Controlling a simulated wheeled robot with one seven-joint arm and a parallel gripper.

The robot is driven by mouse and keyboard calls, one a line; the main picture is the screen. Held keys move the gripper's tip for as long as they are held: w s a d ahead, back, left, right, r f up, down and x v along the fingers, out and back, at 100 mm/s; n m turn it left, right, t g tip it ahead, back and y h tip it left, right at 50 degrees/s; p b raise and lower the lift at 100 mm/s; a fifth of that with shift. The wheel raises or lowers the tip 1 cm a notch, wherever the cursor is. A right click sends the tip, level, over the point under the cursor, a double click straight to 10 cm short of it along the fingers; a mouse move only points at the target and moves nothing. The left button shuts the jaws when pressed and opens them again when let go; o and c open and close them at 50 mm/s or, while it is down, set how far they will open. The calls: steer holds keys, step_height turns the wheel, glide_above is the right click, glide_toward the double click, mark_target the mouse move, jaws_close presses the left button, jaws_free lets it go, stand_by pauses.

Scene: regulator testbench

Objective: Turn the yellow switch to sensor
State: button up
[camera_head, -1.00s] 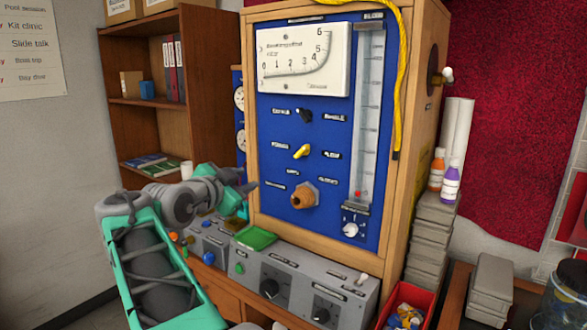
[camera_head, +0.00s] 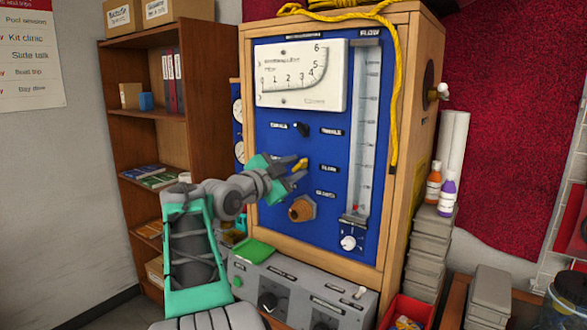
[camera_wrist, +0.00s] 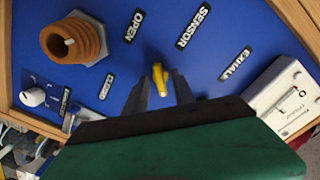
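The yellow switch (camera_head: 300,164) is on the blue panel (camera_head: 350,110), below a black switch and above the orange-brown knob (camera_head: 302,208). In the wrist view the yellow switch (camera_wrist: 160,78) lies between my two fingertips. The SENSOR label (camera_wrist: 194,27) is above and right of it there, and the OPEN label (camera_wrist: 133,27) above and left. My gripper (camera_head: 299,171) is at the switch with its fingers apart, one on each side. In the wrist view my gripper (camera_wrist: 160,88) shows gaps beside the switch; contact is not clear.
A black switch (camera_head: 302,129) is just above. A grey control box (camera_head: 290,295) stands below the panel.

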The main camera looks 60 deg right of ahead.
jaws_close()
steer(key=shift+n, duration=0.4)
steer(key=shift+f+n+b, duration=0.1)
steer(key=shift+n+b, duration=0.25)
steer(key=shift+n, duration=0.55)
steer(key=n, duration=0.4)
steer(key=n+p, duration=0.2)
steer(key=n, duration=0.4)
steer(key=shift+s+n, duration=0.1)
steer(key=shift+n, duration=0.3)
steer(key=shift+n+p, duration=1.25)
steer(key=shift+n, duration=1.05)
